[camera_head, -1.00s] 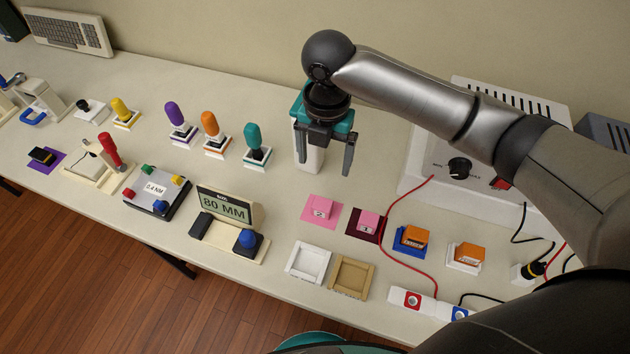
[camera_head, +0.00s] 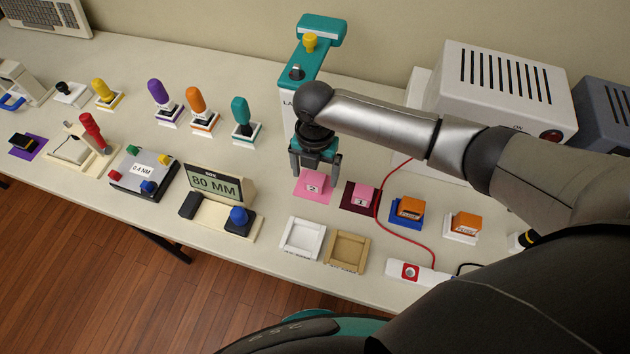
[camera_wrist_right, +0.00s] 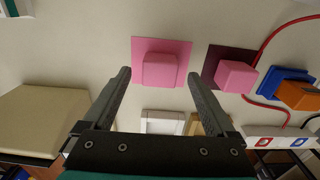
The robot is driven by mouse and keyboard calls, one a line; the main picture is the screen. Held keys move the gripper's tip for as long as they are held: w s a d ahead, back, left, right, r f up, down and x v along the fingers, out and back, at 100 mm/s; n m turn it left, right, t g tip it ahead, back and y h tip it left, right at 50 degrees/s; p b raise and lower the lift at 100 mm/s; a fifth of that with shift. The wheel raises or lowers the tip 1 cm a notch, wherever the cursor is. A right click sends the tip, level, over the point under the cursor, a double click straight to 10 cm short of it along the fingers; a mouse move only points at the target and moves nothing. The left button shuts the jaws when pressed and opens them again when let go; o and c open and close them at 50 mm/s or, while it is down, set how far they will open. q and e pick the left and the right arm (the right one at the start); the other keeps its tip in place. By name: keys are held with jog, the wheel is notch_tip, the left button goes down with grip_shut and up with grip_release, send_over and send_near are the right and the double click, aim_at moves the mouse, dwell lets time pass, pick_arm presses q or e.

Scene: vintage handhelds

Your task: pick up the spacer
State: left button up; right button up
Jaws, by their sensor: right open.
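No label reads "spacer". A pink block marked 2 (camera_head: 313,183) sits on a pink square mat, and a smaller-looking pink block marked 1 (camera_head: 362,196) sits on a dark maroon mat to its right. My right gripper (camera_head: 316,173) is open and empty, pointing down over block 2. In the right wrist view, block 2 (camera_wrist_right: 160,70) shows between the open fingertips, slightly beyond them; I cannot tell the remaining height. Block 1 (camera_wrist_right: 236,76) is outside the right finger. My left gripper is out of view.
A white tray (camera_head: 285,250) and a tan tray (camera_head: 328,265) lie in front of the blocks. An 80 MM display (camera_head: 216,184) stands left. Orange blocks (camera_head: 410,209) and a red cable (camera_head: 381,220) lie right. A teal-topped machine (camera_head: 320,30) stands behind.

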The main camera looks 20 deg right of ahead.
jog(key=shift+f, duration=0.55)
grip_shut()
dwell(0.4)
